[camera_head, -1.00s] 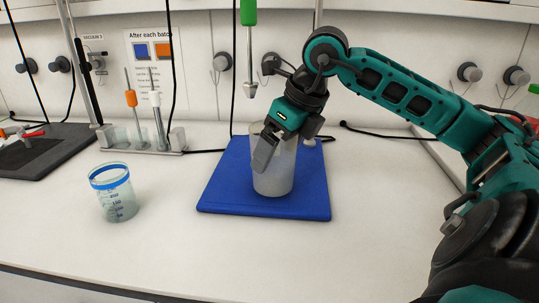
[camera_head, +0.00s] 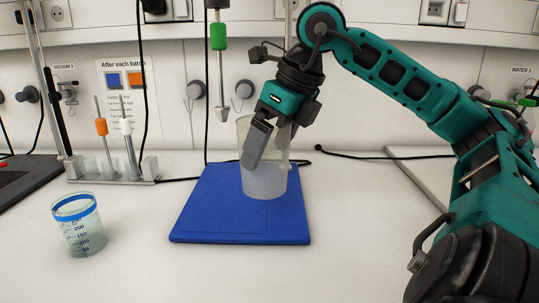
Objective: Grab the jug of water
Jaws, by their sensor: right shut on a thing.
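The jug of water (camera_head: 264,182) is a translucent, greyish-white vessel standing upright on the blue mat (camera_head: 215,215). My right gripper (camera_head: 262,150) comes down over it from above and is shut on its upper part. One dark finger lies across the jug's front; the other finger is mostly hidden behind the gripper and the jug. My left gripper is not in view.
A glass beaker (camera_head: 79,228) with a blue band stands on the counter at the left. A rack (camera_head: 112,179) with orange and white tipped tools stands behind it. A green-handled stirrer (camera_head: 218,60) hangs above the mat. The front counter is clear.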

